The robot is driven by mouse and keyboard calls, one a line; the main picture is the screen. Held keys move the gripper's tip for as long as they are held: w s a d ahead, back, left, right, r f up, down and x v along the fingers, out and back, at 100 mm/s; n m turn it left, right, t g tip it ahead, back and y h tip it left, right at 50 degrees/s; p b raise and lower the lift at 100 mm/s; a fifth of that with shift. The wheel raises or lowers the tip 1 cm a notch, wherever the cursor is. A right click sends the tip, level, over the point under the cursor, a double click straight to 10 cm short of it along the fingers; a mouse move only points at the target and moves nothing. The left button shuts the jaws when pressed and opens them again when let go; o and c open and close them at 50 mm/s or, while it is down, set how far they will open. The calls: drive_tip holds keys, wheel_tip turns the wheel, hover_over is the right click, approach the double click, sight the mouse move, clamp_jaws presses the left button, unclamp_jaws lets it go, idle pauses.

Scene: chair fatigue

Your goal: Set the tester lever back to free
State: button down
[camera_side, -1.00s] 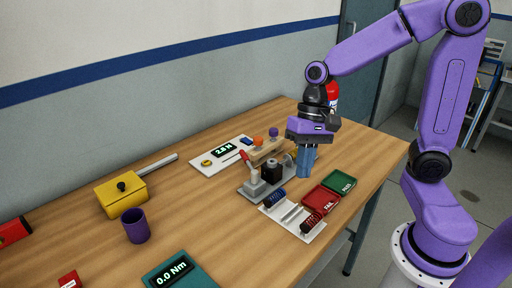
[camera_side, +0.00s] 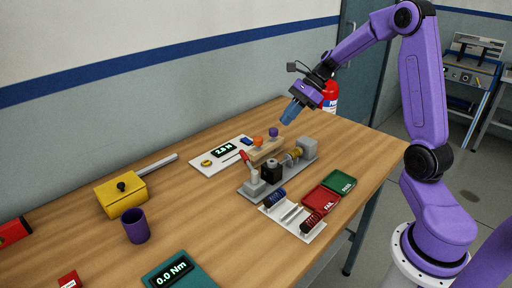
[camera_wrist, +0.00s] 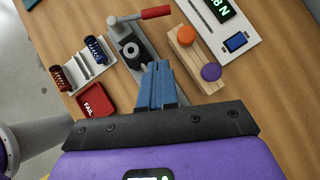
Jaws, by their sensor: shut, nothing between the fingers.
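The tester (camera_side: 272,178) is a grey base with a black block, a brass part and a grey end block. Its lever (camera_side: 245,157) has a red handle that tilts up at the left end in the side view. In the wrist view the red lever handle (camera_wrist: 156,12) lies across the top, pointing right from a grey post. My gripper (camera_side: 291,113) has blue fingers, shut and empty, raised above and behind the tester. In the wrist view my gripper (camera_wrist: 160,80) covers part of the tester's base. The lever's marked positions cannot be read.
A wooden block with an orange knob (camera_side: 258,141) and a purple knob (camera_side: 273,132) stands close behind the tester. A display plate (camera_side: 222,152) lies behind. Red FAIL (camera_side: 321,199) and green PASS (camera_side: 338,181) trays and a spring rack (camera_side: 293,216) lie in front.

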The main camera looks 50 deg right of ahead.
sight(247, 162)
idle(0.3)
drive_tip(key=x, duration=1)
drive_tip(key=shift+a+f, duration=0.1)
drive_tip(key=shift+f, duration=0.05)
drive_tip(key=shift+w+a+f, duration=0.1)
drive_tip(key=shift+w+a, duration=0.2)
drive_tip(key=shift+a, duration=0.2)
drive_tip(key=shift+w+a, duration=0.25)
drive_tip(key=shift+a, duration=0.25)
drive_tip(key=shift+w+a+f, duration=0.15)
drive_tip(key=shift+w+a, duration=0.2)
drive_tip(key=shift+a, duration=0.35)
